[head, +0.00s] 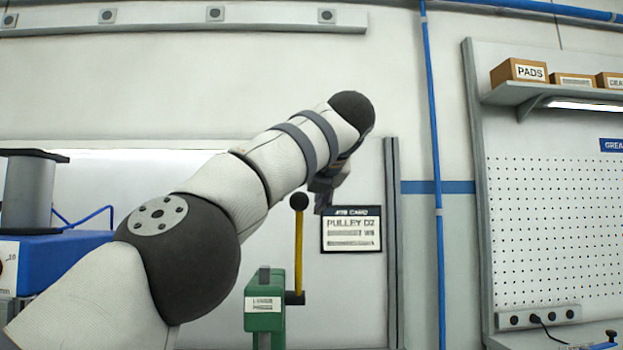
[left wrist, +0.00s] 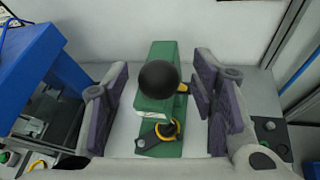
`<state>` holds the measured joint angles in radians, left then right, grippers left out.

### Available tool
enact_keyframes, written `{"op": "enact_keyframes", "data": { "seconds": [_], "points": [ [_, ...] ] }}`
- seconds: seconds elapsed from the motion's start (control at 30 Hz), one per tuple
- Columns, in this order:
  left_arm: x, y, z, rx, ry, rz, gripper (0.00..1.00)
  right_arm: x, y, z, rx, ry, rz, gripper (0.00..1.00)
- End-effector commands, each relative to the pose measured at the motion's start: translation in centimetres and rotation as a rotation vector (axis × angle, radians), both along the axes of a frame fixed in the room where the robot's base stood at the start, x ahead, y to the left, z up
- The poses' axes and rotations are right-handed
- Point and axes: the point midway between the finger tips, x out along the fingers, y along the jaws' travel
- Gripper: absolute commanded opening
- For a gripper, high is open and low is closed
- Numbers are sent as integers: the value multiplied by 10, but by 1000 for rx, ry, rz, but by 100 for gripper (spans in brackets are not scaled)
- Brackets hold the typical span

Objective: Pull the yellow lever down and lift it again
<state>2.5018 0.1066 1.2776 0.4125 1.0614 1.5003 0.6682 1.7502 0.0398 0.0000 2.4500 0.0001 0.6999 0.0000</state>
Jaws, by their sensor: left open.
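The yellow lever (head: 299,250) stands upright with a black ball knob (head: 299,201) on top, at the side of a green housing (head: 264,318). In the left wrist view the black knob (left wrist: 159,79) hides most of the lever, and the green housing (left wrist: 155,60) lies behind it. My left gripper (head: 325,188) is open, close to the knob's height and a little right of it in the head view. In the left wrist view its purple-padded fingers (left wrist: 160,108) show on either side of the knob, with gaps. I cannot tell the depth between them. My right gripper is out of view.
A blue machine (head: 60,262) stands at the left. A pegboard (head: 550,230) and a shelf (head: 555,93) with boxes are at the right.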

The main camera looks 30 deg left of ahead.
Motion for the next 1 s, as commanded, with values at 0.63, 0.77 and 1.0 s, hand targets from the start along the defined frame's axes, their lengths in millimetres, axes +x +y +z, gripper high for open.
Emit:
{"op": "enact_keyframes", "data": {
  "seconds": [0.63, 0.77, 1.0],
  "points": [
    [-63, -67, 41, 1, -3, 1, 52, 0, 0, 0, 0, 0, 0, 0],
    [-63, -67, 41, 1, -3, 1, 52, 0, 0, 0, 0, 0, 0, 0],
    [-63, -67, 41, 1, -4, 0, 52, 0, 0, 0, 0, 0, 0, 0]
  ]
}}
